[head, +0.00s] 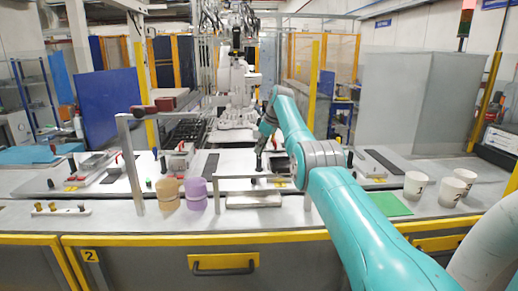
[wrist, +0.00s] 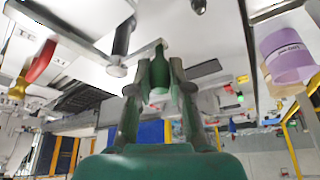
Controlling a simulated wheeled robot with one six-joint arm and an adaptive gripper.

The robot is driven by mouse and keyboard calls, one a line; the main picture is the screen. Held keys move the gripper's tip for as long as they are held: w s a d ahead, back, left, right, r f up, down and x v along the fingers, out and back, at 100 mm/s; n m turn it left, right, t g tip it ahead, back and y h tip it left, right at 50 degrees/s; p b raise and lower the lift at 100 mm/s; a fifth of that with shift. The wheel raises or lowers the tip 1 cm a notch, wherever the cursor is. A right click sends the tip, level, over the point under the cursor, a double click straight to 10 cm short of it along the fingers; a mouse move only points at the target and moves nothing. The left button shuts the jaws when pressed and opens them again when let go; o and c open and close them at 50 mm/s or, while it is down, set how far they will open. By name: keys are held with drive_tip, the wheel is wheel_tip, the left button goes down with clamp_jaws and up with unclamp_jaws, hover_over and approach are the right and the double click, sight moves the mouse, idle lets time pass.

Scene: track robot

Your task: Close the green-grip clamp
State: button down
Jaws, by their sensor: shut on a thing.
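The green grip (wrist: 158,72) of the clamp sits between the two fingers of my gripper (wrist: 160,88) in the wrist view. The fingers are shut on it from both sides. The grip's end joins a metal bar (wrist: 140,57) of the clamp.
A purple cup (head: 195,194) and a tan cup (head: 168,194) stand left of my gripper. Several white cups (head: 415,185) stand at the right beside a green mat (head: 388,204). A metal frame (head: 133,165) rises at the left. A red grip (wrist: 40,62) shows in the wrist view.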

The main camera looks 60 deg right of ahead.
idle(0.4)
drive_tip(key=c, duration=1.1)
unclamp_jaws()
drive_tip(key=shift+s+d, duration=0.1)
drive_tip(key=v, duration=1.2)
